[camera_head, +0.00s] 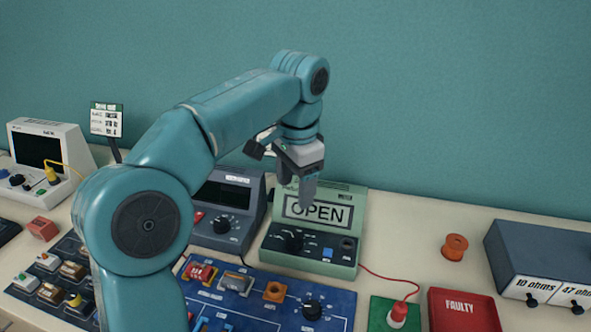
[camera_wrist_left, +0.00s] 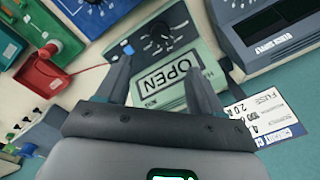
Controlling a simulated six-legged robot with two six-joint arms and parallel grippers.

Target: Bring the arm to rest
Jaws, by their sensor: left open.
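My left arm comes in from the left in the head view and reaches over the table. My left gripper (camera_head: 297,190) hangs in front of the green meter (camera_head: 268,245), whose display reads OPEN. In the left wrist view the gripper's two fingers (camera_wrist_left: 158,85) are spread apart with nothing between them. The green meter (camera_wrist_left: 205,48) shows beyond and between the fingers. The gripper covers part of the meter's left side in the head view. My right gripper is not in view.
A grey meter (camera_head: 222,238) stands left of the green one. The blue circuit board (camera_head: 335,300) lies in front. A red FAULTY tray (camera_head: 462,310), an orange spool (camera_head: 455,247) and a grey resistor box (camera_head: 545,250) are at right. A white instrument (camera_head: 75,145) is at far left.

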